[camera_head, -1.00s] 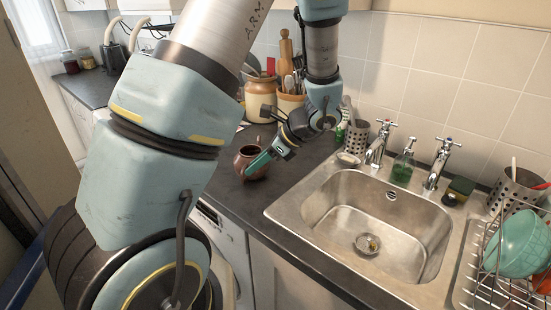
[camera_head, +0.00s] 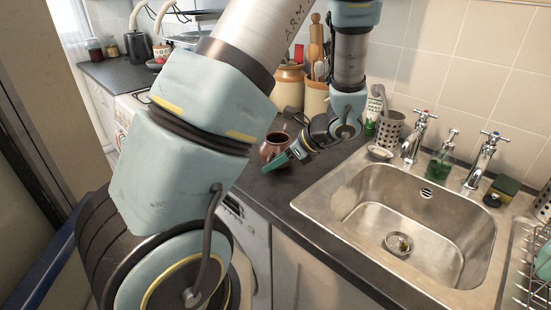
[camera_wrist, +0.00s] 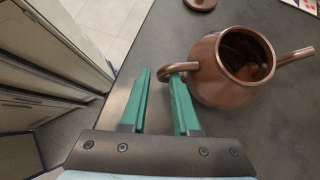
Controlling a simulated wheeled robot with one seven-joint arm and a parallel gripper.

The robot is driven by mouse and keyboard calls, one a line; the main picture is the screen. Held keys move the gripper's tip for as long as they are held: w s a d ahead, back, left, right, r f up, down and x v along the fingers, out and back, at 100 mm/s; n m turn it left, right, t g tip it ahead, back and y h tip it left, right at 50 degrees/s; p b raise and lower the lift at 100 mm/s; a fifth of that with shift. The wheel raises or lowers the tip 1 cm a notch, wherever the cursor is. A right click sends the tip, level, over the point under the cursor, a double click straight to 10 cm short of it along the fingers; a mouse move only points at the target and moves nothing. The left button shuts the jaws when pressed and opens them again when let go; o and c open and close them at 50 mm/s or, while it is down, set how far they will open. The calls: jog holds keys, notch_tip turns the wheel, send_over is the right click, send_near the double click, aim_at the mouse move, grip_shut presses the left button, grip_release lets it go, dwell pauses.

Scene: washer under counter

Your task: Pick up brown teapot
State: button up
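The brown teapot (camera_head: 272,148) stands upright on the dark counter left of the sink, partly covered by my gripper in the head view. In the wrist view the teapot (camera_wrist: 212,88) is open-topped, with its spout to the right and its curved handle to the left. My gripper (camera_wrist: 161,76) is open, with green fingers apart. The handle's outer bend shows between the fingertips, and the right fingertip overlaps the handle. Whether they touch I cannot tell. The gripper also shows in the head view (camera_head: 284,160), close beside the teapot.
A small brown lid-like piece (camera_wrist: 201,4) lies on the counter beyond the teapot. The steel sink (camera_head: 345,205) is to the right. Utensil crocks (camera_head: 314,98) stand behind. The washer (camera_head: 256,250) is below, and the counter edge drops to the floor at left in the wrist view.

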jog(key=b+x, duration=0.1)
jog(key=x, duration=0.1)
jog(key=shift+w+a+f, duration=0.1)
jog(key=shift+a+f, duration=0.1)
jog(key=shift+f, duration=0.15)
jog(key=shift+r, duration=0.1)
grip_shut()
dwell(1.0)
